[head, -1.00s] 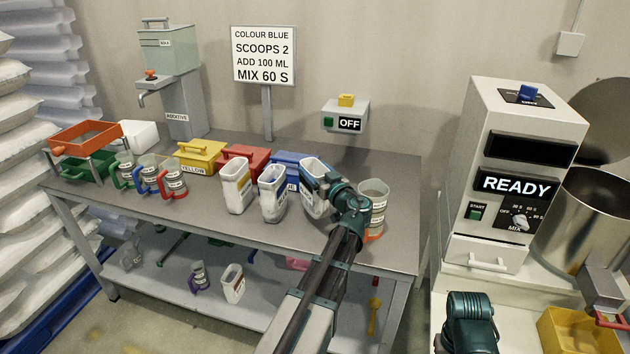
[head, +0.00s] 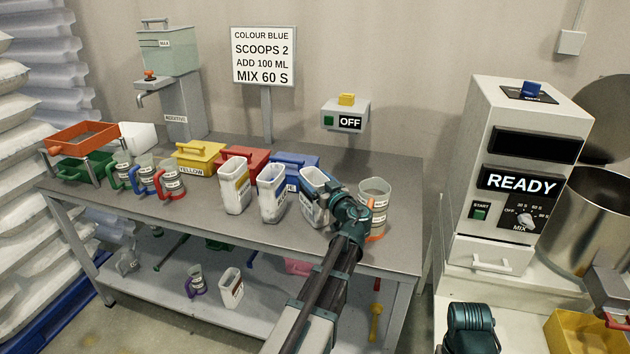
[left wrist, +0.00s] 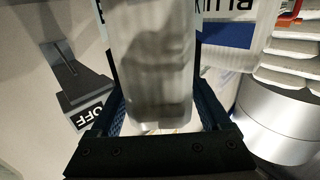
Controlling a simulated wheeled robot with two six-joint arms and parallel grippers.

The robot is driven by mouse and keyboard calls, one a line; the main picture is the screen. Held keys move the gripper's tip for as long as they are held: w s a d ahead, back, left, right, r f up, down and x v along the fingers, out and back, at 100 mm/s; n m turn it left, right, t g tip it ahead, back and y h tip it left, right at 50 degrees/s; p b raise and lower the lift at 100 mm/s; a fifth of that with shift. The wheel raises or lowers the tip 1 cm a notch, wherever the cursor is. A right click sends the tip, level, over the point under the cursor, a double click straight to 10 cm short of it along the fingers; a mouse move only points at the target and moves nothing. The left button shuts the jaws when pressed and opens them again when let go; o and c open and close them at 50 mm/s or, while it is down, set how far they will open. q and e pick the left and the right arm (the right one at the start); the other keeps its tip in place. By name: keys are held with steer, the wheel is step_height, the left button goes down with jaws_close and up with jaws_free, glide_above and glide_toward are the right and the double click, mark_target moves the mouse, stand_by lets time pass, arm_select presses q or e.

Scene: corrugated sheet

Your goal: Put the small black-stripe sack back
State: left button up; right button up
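My left gripper (head: 318,192) is shut on a small white sack (head: 311,207) with a dark stripe, the rightmost of three on the bench. It is upright, with its base at or very near the bench top; I cannot tell whether it touches. In the left wrist view the pale side of this sack (left wrist: 152,75) fills the space between my fingers. A blue-stripe sack (head: 272,200) stands just left of it, and a yellow-stripe sack (head: 234,190) farther left. My right gripper's fingers are not in view; only a teal part of my right arm shows at the bottom.
A clear jug with an orange handle (head: 374,200) stands close right of my left gripper. Blue (head: 297,160), red (head: 254,158) and yellow (head: 200,155) bins line the bench behind. A small red-marked sack (head: 231,290) is on the lower shelf (head: 180,305).

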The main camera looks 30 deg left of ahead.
arm_select(q)
steer(key=shift+o, duration=1)
steer(key=shift+r, duration=0.1)
steer(key=shift+d+r, duration=0.1)
steer(key=shift+r, duration=0.05)
steer(key=v, duration=0.7)
steer(key=shift+s, duration=0.15)
steer(key=shift+d, duration=0.1)
